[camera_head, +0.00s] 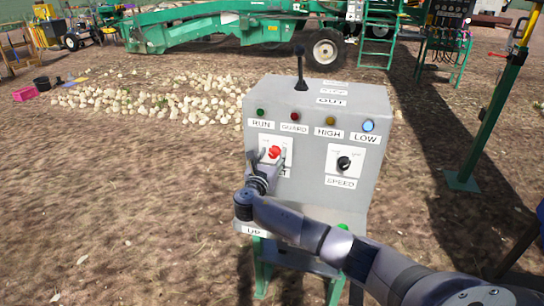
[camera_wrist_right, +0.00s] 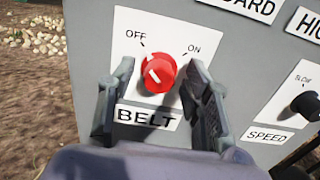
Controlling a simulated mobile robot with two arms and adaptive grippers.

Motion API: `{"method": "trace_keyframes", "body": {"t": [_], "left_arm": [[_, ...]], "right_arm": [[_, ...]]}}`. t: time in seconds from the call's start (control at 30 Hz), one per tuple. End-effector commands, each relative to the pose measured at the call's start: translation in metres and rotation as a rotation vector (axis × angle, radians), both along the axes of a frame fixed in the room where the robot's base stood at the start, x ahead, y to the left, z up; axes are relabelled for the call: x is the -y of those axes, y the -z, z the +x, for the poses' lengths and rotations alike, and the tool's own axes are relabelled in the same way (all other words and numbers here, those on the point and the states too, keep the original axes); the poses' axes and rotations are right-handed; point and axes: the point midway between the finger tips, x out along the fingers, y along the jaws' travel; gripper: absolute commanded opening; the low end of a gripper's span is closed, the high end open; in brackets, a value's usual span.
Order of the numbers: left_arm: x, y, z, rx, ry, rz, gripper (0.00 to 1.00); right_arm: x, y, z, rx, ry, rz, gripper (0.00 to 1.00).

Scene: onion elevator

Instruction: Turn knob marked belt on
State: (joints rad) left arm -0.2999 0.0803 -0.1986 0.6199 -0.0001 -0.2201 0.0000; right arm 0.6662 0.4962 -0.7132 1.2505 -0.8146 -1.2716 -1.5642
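The red belt knob (camera_head: 275,152) sits on a white plate on the grey control box (camera_head: 225,0) front. In the right wrist view the red knob (camera_wrist_right: 158,73) has "OFF" at its upper left, "ON" at its upper right and a "BELT" label below. Its white mark looks slanted towards the upper left, the OFF side. My right gripper (camera_head: 272,158) is in front of the knob. In the wrist view the right gripper (camera_wrist_right: 159,68) is open, one finger on each side of the knob, with visible gaps. My left gripper is not in view.
A black speed knob (camera_head: 344,163) is to the right on the same panel. Above are indicator lights, the blue LOW light (camera_head: 369,126) looking lit. A black lever (camera_head: 300,72) stands on top. Pale onions (camera_head: 160,100) lie on the ground behind, near green machinery (camera_head: 200,28).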

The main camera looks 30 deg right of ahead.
Motion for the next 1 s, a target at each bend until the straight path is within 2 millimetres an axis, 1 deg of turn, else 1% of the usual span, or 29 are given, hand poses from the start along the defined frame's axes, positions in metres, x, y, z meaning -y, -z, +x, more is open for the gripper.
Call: {"method": "trace_keyframes", "body": {"t": [0.03,0.07,0.63,1.0], "left_arm": [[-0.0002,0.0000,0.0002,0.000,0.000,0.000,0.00],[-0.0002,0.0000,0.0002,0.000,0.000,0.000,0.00],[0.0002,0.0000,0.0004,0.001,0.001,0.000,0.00],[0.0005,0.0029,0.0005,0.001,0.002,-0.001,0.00]], "right_arm": [[0.0000,0.0001,-0.0001,0.000,0.000,0.000,0.41],[0.0000,0.0001,-0.0001,0.000,0.000,0.000,0.39],[-0.0002,0.0004,-0.0003,-0.001,0.000,-0.001,0.01],[-0.0003,0.0015,-0.0006,0.035,0.001,0.031,0.00]]}}
